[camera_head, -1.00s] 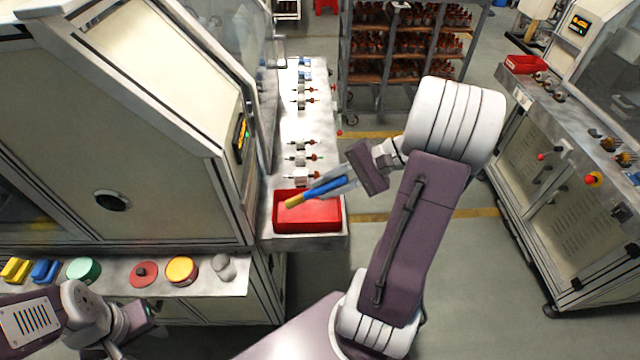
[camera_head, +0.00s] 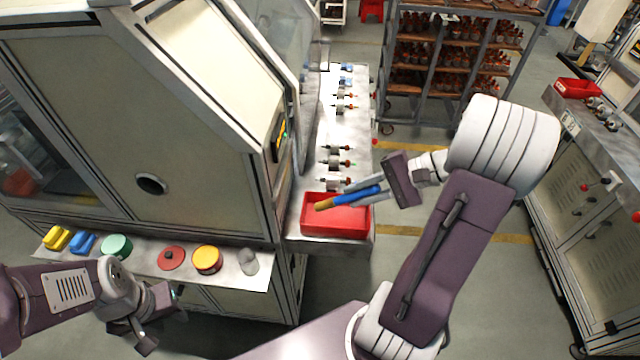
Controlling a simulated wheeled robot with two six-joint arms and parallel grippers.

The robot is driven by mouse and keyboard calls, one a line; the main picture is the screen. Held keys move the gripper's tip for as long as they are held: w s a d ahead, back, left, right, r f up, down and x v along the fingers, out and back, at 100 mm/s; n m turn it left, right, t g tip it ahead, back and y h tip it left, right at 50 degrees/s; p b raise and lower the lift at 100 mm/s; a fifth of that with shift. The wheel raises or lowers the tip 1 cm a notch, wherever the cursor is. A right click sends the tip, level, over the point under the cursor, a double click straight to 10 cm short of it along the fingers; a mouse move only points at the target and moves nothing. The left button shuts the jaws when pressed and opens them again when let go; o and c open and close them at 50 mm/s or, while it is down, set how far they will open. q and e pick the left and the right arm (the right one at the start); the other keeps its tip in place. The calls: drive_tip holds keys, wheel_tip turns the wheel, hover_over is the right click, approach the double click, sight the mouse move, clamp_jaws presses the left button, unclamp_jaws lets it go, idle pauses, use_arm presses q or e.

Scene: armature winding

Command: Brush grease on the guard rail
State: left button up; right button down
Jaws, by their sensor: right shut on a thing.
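My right gripper (camera_head: 362,192) is shut on a brush (camera_head: 352,197) with a blue handle and a yellow-brown end. It holds the brush tilted, pointing left, over the red tray (camera_head: 335,230). I cannot tell if the brush touches the tray. My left gripper (camera_head: 163,328) is low at the lower left, below the front ledge, with no object visible in it. Its jaw opening is unclear. I cannot pick out the guard rail for certain.
A large cream machine (camera_head: 120,110) fills the left. A metal bench (camera_head: 345,130) with several armatures runs back behind the tray. Yellow (camera_head: 57,238) and blue (camera_head: 82,243) pieces and a grey cup (camera_head: 248,262) share the ledge. A shelf rack (camera_head: 465,50) stands behind; floor is open between bench and right machine.

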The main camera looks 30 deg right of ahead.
sight(319, 204)
idle(0.4)
drive_tip(key=shift+w+a+b, duration=0.15)
drive_tip(key=shift+w+a, duration=0.5)
drive_tip(key=shift+a, duration=0.4)
drive_tip(key=shift+w+a+b, duration=0.1)
drive_tip(key=shift+w+a, duration=0.55)
drive_tip(key=shift+a, duration=0.45)
drive_tip(key=shift+w+a+b, duration=0.15)
drive_tip(key=shift+w+a, duration=0.5)
drive_tip(key=shift+a, duration=0.4)
drive_tip(key=shift+w+a, duration=0.4)
drive_tip(key=shift+a, duration=0.25)
